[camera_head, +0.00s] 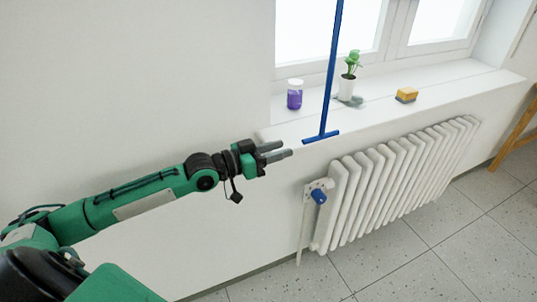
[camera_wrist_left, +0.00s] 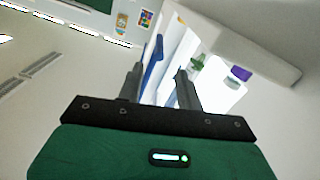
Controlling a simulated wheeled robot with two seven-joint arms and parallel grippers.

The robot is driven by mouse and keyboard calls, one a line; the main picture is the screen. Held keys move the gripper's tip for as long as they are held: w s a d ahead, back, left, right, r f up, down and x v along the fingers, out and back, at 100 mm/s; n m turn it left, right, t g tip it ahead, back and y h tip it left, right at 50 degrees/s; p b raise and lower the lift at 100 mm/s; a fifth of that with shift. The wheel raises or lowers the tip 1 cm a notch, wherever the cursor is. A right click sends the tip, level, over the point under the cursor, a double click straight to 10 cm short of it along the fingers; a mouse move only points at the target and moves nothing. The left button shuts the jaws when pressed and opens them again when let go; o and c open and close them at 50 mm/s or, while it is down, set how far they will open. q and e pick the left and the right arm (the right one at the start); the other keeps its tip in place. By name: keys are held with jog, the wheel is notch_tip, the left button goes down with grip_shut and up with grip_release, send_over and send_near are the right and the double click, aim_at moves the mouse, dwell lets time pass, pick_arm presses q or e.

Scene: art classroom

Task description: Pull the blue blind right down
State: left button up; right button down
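A long thin blue rod (camera_head: 333,65) hangs down in front of the window and ends in a short blue crossbar (camera_head: 321,137) near the sill's front edge. The blind it may belong to is not seen in the head view. My left gripper (camera_head: 278,151) is open and empty, to the left of the crossbar and slightly lower in the picture, apart from it. In the left wrist view a blue bar (camera_wrist_left: 152,63) shows beyond the gap between my two separated fingers (camera_wrist_left: 160,82). My right gripper is not in view.
The white sill (camera_head: 460,85) carries a purple jar (camera_head: 294,96), a potted plant (camera_head: 347,86) and a yellow sponge (camera_head: 406,95). A white radiator (camera_head: 400,180) with a blue valve knob (camera_head: 318,196) stands below. A wooden leg (camera_head: 517,135) shows at the right edge.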

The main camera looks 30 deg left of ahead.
aim_at(303, 143)
pick_arm(q)
jog(key=shift+v, duration=1.15)
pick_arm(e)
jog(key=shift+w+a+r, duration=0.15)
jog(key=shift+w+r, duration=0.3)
